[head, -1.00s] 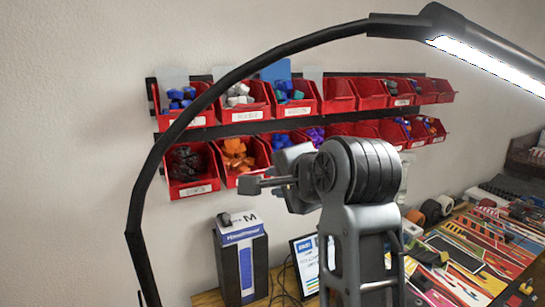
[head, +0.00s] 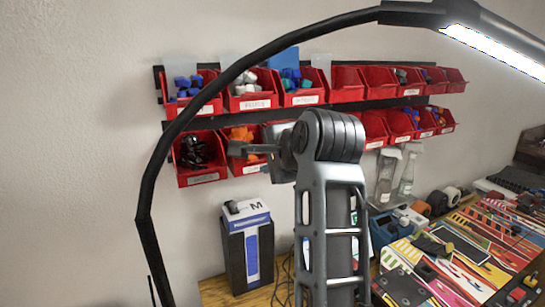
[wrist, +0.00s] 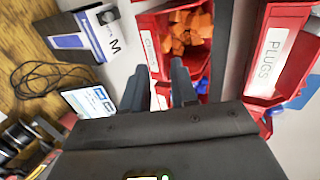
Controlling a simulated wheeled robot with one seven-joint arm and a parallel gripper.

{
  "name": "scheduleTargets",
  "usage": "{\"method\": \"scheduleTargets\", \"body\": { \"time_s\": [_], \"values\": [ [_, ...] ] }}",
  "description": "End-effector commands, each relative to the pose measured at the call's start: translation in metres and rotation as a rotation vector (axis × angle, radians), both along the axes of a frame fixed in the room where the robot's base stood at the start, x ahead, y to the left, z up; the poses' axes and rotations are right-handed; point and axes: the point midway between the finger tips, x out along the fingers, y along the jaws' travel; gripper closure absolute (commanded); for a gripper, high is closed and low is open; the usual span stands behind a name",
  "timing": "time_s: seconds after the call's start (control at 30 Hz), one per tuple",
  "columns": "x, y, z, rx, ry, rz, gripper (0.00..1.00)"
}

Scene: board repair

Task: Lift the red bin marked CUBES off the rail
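The red bin with orange pieces (head: 236,166) hangs in the lower row, second from the left. In the wrist view, its front label (wrist: 150,48) is partly hidden and appears to begin with "CU", so I take it for the CUBES bin. My gripper (wrist: 160,72) is open at this bin, one finger on the outer side of the front wall and one over the bin's opening. I cannot tell whether either finger touches it. In the head view, my gripper (head: 246,150) is in front of the bin and my arm hides part of its right side.
A bin with black parts (head: 192,152) hangs to the left. The PLUGS bin (wrist: 283,50) hangs above. A dark lamp arm (head: 150,190) arches across the head view. A blue-and-white box (head: 247,250) stands below on the cluttered wooden table (head: 215,288).

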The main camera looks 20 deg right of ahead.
Motion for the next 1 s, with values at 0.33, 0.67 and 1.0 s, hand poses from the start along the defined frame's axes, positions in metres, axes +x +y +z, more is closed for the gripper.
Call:
{"method": "scheduleTargets", "body": {
  "time_s": [0.33,0.67,1.0],
  "values": [
    [0.025,0.000,-0.014,0.000,0.000,0.000,0.72],
    [0.034,0.000,-0.018,0.000,0.000,0.000,0.72],
    [0.034,0.000,-0.018,0.000,0.000,0.000,0.84]
  ]
}}
